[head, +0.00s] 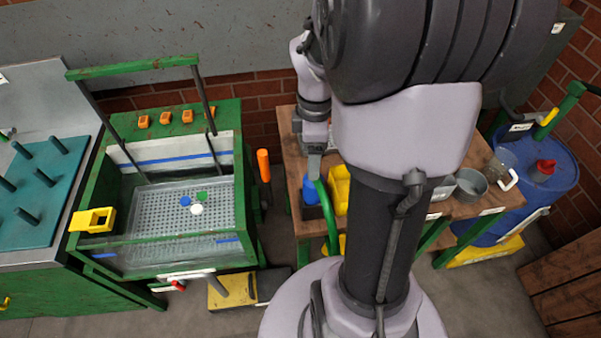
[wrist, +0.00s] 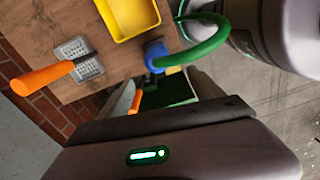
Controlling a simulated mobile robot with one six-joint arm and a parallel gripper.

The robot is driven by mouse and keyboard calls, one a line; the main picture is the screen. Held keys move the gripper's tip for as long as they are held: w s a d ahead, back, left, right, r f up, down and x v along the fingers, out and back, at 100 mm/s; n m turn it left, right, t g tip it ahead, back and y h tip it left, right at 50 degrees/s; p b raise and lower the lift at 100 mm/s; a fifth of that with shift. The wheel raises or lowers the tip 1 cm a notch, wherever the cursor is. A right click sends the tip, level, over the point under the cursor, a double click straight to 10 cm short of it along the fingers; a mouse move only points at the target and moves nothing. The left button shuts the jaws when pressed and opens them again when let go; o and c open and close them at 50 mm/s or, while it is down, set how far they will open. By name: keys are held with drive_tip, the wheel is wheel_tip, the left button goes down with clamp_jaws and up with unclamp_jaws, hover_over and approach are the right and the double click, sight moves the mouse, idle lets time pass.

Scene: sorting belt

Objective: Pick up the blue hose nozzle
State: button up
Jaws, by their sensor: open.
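The blue hose nozzle (wrist: 155,57) shows in the wrist view near the table's edge, beside the yellow bin, with a curved green hose (wrist: 205,48) running from it. In the head view, the nozzle (head: 309,192) is small and lies just below my gripper, partly behind the green hose. My gripper (head: 314,166) points down above the nozzle and is open, with nothing between its fingers. In the wrist view, my gripper's dark body fills the bottom. The nozzle's lower part is hidden there.
The yellow bin (wrist: 128,12) stands close to the nozzle. An orange-handled tool (wrist: 45,77) lies across the wooden table (wrist: 45,35). In the head view, a green-framed sink (head: 240,150) stands left, and a grey pot (head: 470,184) and blue barrel (head: 548,180) are at right.

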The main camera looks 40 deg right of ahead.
sight(313, 187)
wheel_tip(313, 187, down, 9)
drive_tip(key=b, duration=0.3)
drive_tip(key=shift+w+d+f, duration=0.1)
drive_tip(key=f+b, duration=0.1)
drive_tip(key=f, duration=0.1)
drive_tip(key=f+b, duration=0.2)
drive_tip(key=f, duration=0.1)
drive_tip(key=shift+d+f, duration=0.35)
drive_tip(key=shift+r, duration=0.15)
drive_tip(key=c, duration=1.6)
wheel_tip(313, 187, up, 10)
drive_tip(key=p, duration=0.4)
drive_tip(key=shift+r+p, duration=0.1)
drive_tip(key=shift+p, duration=0.2)
drive_tip(key=o, duration=0.9)
drive_tip(key=c, duration=0.5)
